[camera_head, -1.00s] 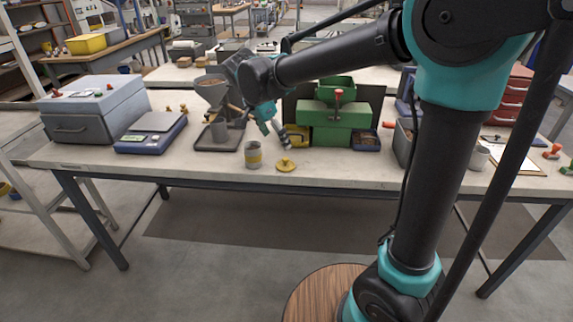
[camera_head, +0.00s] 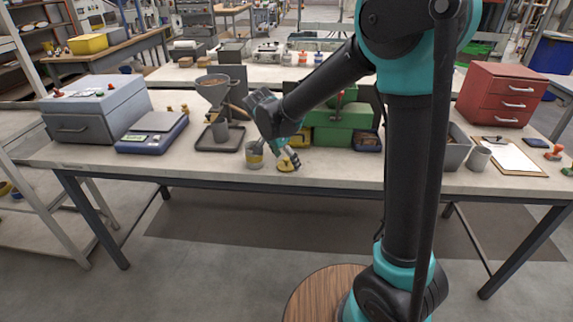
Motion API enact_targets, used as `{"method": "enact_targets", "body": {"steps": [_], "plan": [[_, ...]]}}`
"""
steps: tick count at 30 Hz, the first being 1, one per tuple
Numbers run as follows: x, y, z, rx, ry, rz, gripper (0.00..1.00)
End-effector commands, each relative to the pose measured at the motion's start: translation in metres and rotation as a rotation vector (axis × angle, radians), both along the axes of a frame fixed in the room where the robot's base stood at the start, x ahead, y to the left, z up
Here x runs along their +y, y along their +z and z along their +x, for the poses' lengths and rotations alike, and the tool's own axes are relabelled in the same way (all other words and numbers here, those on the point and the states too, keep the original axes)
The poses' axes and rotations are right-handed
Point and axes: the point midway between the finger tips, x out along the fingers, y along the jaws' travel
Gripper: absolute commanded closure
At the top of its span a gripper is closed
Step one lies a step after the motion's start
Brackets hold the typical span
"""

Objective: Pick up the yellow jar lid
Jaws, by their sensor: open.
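The yellow jar lid (camera_head: 286,167) lies on the workbench near its front edge, with a small knob on top in the earlier view. My gripper (camera_head: 289,160) is open and low over the lid, its fingers hiding part of it. I cannot tell whether the fingers touch the lid. A grey jar with a yellow band (camera_head: 255,155) stands upright just left of the lid.
A funnel stand (camera_head: 213,100) and a blue scale (camera_head: 152,133) are to the left. A green machine (camera_head: 338,127) stands behind my gripper. A grey bin (camera_head: 456,150), a cup (camera_head: 478,158) and a clipboard (camera_head: 508,157) are right. The bench front between lid and bin looks clear.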

Motion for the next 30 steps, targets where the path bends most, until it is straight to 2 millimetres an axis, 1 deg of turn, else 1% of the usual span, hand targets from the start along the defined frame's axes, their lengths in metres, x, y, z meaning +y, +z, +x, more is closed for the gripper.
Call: {"method": "enact_targets", "body": {"steps": [5, 15, 25, 30], "plan": [[0.0, 0.0, 0.0, 0.0, 0.0, 0.0, 0.19], [0.0, 0.0, 0.0, 0.0, 0.0, 0.0, 0.59], [0.0, 0.002, 0.0, 0.0, -0.001, 0.0, 0.59], [0.0, 0.012, 0.0, 0.0, 0.0, 0.0, 0.59]]}}
